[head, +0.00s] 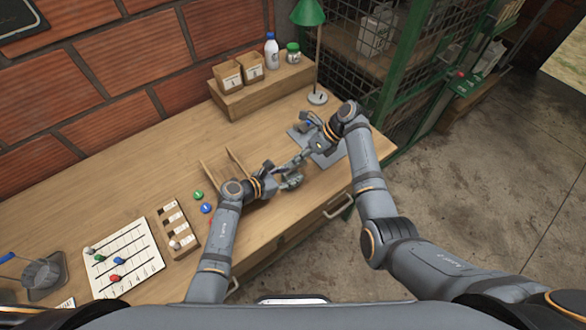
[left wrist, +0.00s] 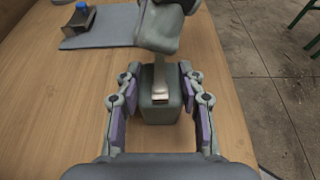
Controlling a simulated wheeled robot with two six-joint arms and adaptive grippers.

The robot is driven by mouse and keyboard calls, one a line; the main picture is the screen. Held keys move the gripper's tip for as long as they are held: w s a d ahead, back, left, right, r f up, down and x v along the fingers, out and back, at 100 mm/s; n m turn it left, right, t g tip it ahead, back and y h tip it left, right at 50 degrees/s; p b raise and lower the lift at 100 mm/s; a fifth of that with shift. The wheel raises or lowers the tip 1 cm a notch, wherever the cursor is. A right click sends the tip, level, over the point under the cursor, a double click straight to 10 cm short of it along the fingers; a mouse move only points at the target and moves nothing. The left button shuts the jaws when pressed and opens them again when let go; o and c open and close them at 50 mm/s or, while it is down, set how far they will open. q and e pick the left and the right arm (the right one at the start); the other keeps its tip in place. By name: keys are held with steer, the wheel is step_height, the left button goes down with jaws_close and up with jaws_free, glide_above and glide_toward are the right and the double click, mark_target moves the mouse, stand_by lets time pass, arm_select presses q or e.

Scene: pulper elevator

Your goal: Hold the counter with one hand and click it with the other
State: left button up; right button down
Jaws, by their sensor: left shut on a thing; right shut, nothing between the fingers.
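The counter (left wrist: 160,109) is a small dark grey-green block with a pale metal lever (left wrist: 160,79) on it. It stands between the fingers of my left gripper (left wrist: 159,110), which is shut on it, in the left wrist view. In the head view the counter (head: 293,181) is small and partly hidden by my left gripper (head: 283,178), low over the table. My right gripper (head: 298,159) is shut and empty, right at the counter. In the left wrist view my right gripper (left wrist: 160,38) covers the counter's far top edge; I cannot tell whether it touches the lever.
A grey pad (left wrist: 100,28) with a small blue-topped item (left wrist: 82,10) lies beyond. A wooden rack (head: 222,163) and coloured discs (head: 205,208) sit left of the counter. A green lamp (head: 318,97) stands at the back. The table's front edge is close.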

mark_target(295, 170)
steer(key=shift+a+r, duration=0.1)
steer(key=shift+r, duration=2.15)
arm_select(q)
steer(key=o, duration=1.3)
steer(key=v, duration=1.2)
arm_select(e)
steer(key=shift+s+f, duration=0.1)
